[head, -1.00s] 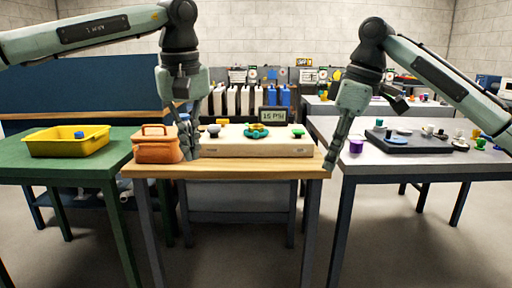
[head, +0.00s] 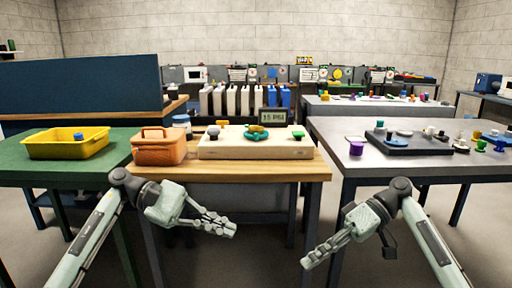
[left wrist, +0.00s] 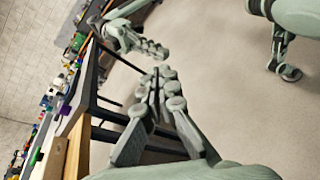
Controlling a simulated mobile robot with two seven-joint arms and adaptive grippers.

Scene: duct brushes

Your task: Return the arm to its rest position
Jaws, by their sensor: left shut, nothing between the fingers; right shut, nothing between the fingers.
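My left gripper (head: 234,229) is low in front of the wooden table, its fingers pointing right and closed with nothing between them. It also shows in the left wrist view (left wrist: 160,72), closed and empty. My right gripper (head: 305,264) is low in front of the gap between the wooden and grey tables, its fingers pointing down-left, closed and empty. It appears in the left wrist view too (left wrist: 163,53). Both grippers are below the tabletops and touch nothing that I can see.
The wooden table (head: 290,172) holds an orange bag (head: 160,150) and a pale board (head: 220,150) with knobs and a 15 PSI display (head: 273,117). A green table (head: 90,165) with a yellow tray (head: 50,147) stands left. A grey table (head: 350,130) with small parts stands right.

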